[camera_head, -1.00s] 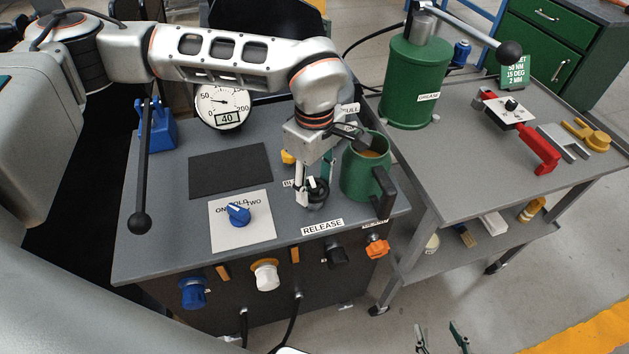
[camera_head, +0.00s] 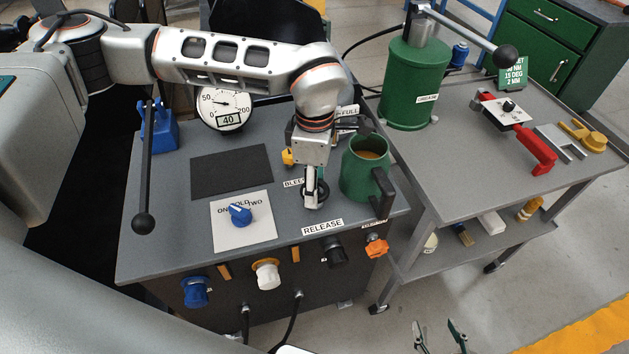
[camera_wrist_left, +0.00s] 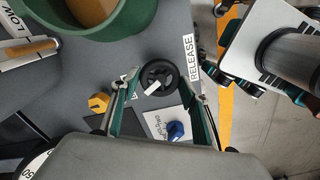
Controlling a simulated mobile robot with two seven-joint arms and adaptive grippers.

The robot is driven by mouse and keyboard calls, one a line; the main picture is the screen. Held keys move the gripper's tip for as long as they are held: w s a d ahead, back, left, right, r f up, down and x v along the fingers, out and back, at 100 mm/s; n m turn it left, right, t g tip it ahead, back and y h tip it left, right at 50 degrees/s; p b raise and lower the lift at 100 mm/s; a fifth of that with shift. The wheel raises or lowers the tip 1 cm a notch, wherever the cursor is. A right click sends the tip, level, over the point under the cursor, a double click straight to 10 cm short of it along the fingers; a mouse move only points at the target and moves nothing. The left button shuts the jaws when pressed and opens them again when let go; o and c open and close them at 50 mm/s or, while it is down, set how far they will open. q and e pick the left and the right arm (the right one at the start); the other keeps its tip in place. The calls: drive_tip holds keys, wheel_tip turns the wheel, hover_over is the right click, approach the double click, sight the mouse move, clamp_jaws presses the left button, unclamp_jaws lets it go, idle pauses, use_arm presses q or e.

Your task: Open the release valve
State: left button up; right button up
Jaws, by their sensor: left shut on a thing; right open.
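The release valve is a small black handwheel (camera_head: 321,197) on the grey cart top, behind the white RELEASE label (camera_head: 323,227). In the left wrist view the round wheel (camera_wrist_left: 165,68) shows with a light bar across it. My left gripper (camera_head: 314,198) points down and is shut on the wheel, hiding part of it. In the left wrist view its two fingers (camera_wrist_left: 158,88) stand on either side of the wheel. How far the valve is turned cannot be told. My right gripper (camera_head: 437,328) is open and empty at the bottom edge, in front of the carts.
A green mug (camera_head: 358,178) with brown content stands close right of my left gripper. A yellow knob (camera_head: 288,157) is behind it. A blue selector knob (camera_head: 240,214) is to the left. A gauge (camera_head: 222,108) and a long black-knobbed lever (camera_head: 144,222) stand farther left.

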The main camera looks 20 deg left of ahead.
use_arm(q)
drive_tip(key=n, duration=0.3)
drive_tip(key=shift+n, duration=0.3)
drive_tip(key=n, duration=0.4)
drive_tip(key=shift+n, duration=0.3)
drive_tip(key=n, duration=0.2)
drive_tip(key=shift+n+p, duration=0.3)
drive_tip(key=shift+n, duration=0.1)
drive_tip(key=n, duration=1.1)
drive_tip(key=shift+n, duration=0.4)
drive_tip(key=n, duration=0.3)
drive_tip(key=shift+n, duration=2.1)
